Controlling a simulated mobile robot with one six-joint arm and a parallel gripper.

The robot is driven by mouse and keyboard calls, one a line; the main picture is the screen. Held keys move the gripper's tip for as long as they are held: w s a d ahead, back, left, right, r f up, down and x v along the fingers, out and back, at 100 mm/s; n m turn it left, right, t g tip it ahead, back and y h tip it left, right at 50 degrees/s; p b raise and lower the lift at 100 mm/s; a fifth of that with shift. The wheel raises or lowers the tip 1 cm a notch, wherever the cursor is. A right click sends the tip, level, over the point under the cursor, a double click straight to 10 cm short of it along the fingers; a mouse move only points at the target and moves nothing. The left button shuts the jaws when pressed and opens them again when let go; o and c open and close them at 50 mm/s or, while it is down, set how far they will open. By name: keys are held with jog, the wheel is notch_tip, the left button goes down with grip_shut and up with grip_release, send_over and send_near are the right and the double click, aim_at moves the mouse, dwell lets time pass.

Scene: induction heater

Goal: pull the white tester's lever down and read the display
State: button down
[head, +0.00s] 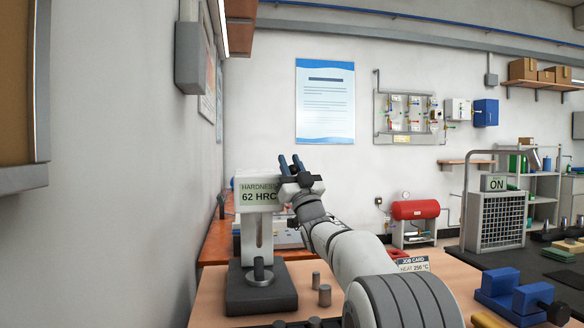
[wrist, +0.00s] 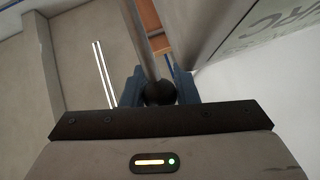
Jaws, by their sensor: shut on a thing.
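The white tester (head: 258,230) stands on the bench at the left of the head view, on a dark base. Its display (head: 260,196) reads "HARDNESS 62 HRC". In the wrist view the fingers are shut on the dark ball knob (wrist: 160,92) of the lever (wrist: 140,40). In the head view my gripper and arm hide most of the lever.
A job card (head: 412,264) reads "HEAT 250 °C". A blue vise (head: 512,295) sits at the front right. Further back are a red tank (head: 415,210) and a unit with an "ON" sign (head: 495,184).

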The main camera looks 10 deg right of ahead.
jog(key=c, duration=1.1)
grip_release()
jog(key=shift+c, duration=0.2)
jog(key=v, duration=0.8)
jog(key=shift+b, duration=0.3)
